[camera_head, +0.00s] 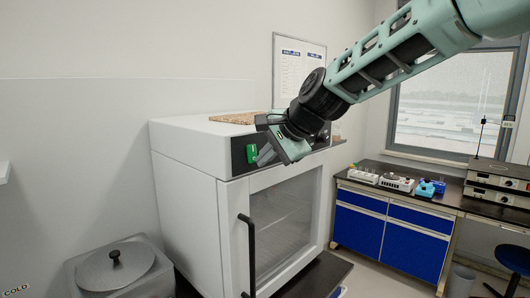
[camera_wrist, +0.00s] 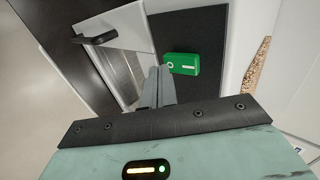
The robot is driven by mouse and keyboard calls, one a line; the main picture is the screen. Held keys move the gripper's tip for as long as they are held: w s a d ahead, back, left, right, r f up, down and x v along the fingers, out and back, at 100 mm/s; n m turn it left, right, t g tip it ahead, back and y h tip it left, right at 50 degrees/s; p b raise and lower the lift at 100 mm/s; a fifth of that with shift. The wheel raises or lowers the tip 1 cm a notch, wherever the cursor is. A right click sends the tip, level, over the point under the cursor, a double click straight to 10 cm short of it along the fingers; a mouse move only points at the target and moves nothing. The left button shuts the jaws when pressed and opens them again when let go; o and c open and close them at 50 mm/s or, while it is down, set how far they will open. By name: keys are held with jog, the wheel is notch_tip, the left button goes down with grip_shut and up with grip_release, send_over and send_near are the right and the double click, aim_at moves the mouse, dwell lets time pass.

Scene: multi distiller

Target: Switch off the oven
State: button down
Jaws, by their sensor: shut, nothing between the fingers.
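The white oven (camera_head: 185,160) stands left of centre in the head view, with a glass door and a black vertical handle (camera_head: 249,255). The door looks shut. A green switch (camera_head: 251,154) sits at the left end of the dark control panel along the oven's top front. In the wrist view the green switch (camera_wrist: 183,64) shows pale marks and lies just beyond and to the right of the fingertips. My gripper (camera_head: 263,158) is shut and empty, close in front of the panel beside the switch. Its closed fingers also show in the wrist view (camera_wrist: 158,75). I cannot tell whether they touch the panel.
A brown granular slab (camera_head: 235,118) lies on top of the oven. A lidded grey container (camera_head: 115,265) stands at lower left. A dark-topped bench with blue cabinets (camera_head: 415,240) and several instruments stands at right. Some floor shows between them.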

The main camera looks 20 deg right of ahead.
jog(key=shift+f, duration=0.1)
jog(key=b, duration=0.2)
jog(key=f+b, duration=0.1)
jog(key=shift+w+b, duration=0.2)
jog(key=shift+b, duration=0.2)
jog(key=shift+a+r+p, duration=0.1)
jog(key=shift+r+p, duration=0.35)
jog(key=shift+r, duration=0.05)
jog(key=shift+r+t+p, duration=0.3)
jog(key=shift+r+p, duration=0.4)
jog(key=shift+r, duration=0.1)
jog(key=b+v, duration=0.4)
jog(key=v, duration=1.3)
jog(key=shift+d, duration=0.4)
jog(key=shift+s, duration=0.1)
